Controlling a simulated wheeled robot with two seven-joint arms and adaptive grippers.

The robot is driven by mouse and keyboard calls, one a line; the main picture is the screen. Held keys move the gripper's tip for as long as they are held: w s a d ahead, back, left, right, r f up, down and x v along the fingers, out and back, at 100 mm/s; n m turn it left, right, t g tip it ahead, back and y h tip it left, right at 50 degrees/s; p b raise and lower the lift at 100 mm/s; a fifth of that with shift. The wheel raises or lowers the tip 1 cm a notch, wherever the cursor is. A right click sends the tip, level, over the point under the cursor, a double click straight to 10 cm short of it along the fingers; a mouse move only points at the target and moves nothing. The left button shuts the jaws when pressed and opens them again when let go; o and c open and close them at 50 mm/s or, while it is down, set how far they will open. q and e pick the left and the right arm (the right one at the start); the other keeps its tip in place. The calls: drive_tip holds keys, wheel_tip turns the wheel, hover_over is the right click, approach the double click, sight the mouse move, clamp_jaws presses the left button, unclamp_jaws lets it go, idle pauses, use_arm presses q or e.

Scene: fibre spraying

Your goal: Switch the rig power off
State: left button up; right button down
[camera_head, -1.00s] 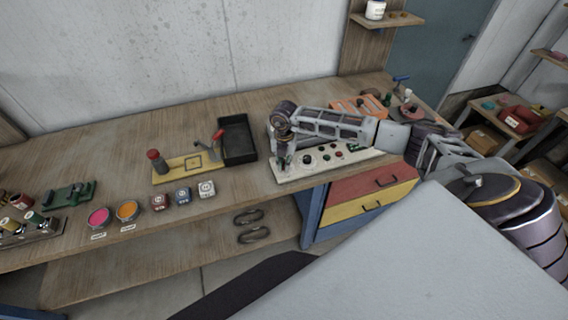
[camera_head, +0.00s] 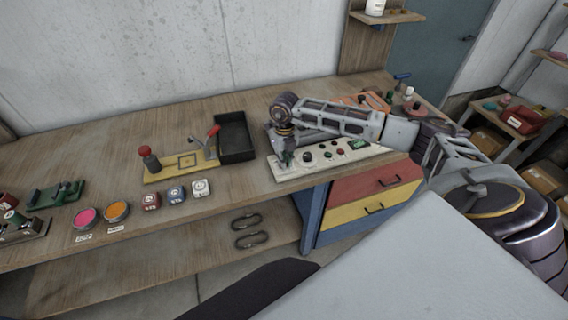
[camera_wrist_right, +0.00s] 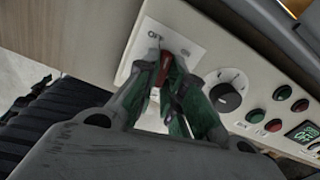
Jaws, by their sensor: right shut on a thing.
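The control panel (camera_head: 318,165) is a pale slanted box at the front edge of the bench. At its left end is a white switch plate (camera_wrist_right: 147,38) with "OFF" at its left side and a second, unclear label at its right. A small red switch lever (camera_wrist_right: 164,66) stands up from the plate. My right gripper (camera_wrist_right: 166,76), with green fingertips, is shut on this lever, one finger at each side. In the head view my right gripper (camera_head: 284,158) is over the panel's left end and hides the switch. My left gripper is out of view.
A black knob (camera_wrist_right: 227,96), red and green buttons and a lit green display (camera_wrist_right: 301,131) are right of the switch. A black tray (camera_head: 236,138) and a yellow plate fixture (camera_head: 160,173) stand left of the panel. Red and yellow drawers (camera_head: 369,203) are below.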

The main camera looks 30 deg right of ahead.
use_arm(q)
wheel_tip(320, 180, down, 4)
drive_tip(key=b, duration=0.3)
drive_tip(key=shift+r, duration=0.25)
use_arm(e)
drive_tip(key=n, duration=0.4)
drive_tip(key=shift+d+n, duration=0.2)
drive_tip(key=shift+n, duration=0.1)
drive_tip(key=shift+r, duration=0.1)
drive_tip(key=c, duration=1.5)
unclamp_jaws()
drive_tip(key=shift+r, duration=0.6)
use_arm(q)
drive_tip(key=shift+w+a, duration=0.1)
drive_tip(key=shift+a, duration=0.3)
use_arm(e)
wheel_tip(320, 180, up, 11)
drive_tip(key=shift+f, duration=0.15)
